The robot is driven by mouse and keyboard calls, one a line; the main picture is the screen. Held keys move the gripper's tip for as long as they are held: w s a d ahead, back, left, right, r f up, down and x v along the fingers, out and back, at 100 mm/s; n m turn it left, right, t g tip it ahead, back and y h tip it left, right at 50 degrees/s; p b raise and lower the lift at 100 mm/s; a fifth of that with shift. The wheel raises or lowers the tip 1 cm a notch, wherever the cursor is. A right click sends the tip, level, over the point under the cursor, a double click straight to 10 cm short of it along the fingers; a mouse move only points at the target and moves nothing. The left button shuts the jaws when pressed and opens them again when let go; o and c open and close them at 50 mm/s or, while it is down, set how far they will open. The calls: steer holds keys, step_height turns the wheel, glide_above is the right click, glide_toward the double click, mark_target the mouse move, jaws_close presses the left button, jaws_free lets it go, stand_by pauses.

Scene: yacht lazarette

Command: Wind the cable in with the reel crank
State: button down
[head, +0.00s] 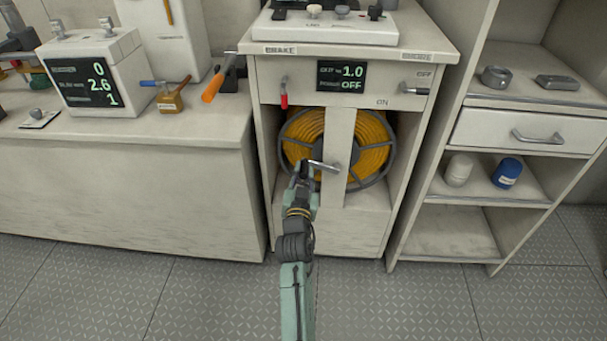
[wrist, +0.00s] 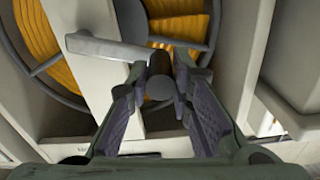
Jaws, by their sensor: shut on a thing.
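The cable reel (head: 373,150) holds orange-yellow cable inside the open cabinet bay, behind a pale upright post. The grey reel crank (head: 325,165) sits in front of that post, its arm lying nearly level. In the wrist view the crank arm (wrist: 110,47) runs from the left to a round dark knob (wrist: 160,87). My gripper (head: 304,170) is at the crank's left end in the head view. In the wrist view my gripper (wrist: 160,90) has its two fingers closed around the knob, one on each side. The cable's free end is not visible.
Above the bay are a red-handled brake lever (head: 284,95), a display (head: 341,76) reading 1.0 and OFF, and an ON/OFF lever (head: 414,89) at the right. A shelf unit (head: 470,215) stands close on the right. The floor (head: 400,300) in front is clear.

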steer(key=shift+r, duration=0.15)
steer(key=d+r+m+p, duration=0.2)
steer(key=d+r+m, duration=0.4)
steer(key=m, duration=0.8)
steer(key=shift+d+r, duration=0.35)
steer(key=shift+d, duration=1.2)
steer(key=shift+m, duration=0.3)
steer(key=c, duration=1.5)
jaws_free()
steer(key=shift+w+d, duration=0.1)
steer(key=shift+c, duration=0.2)
steer(key=shift+o, duration=0.5)
steer(key=shift+f, duration=0.2)
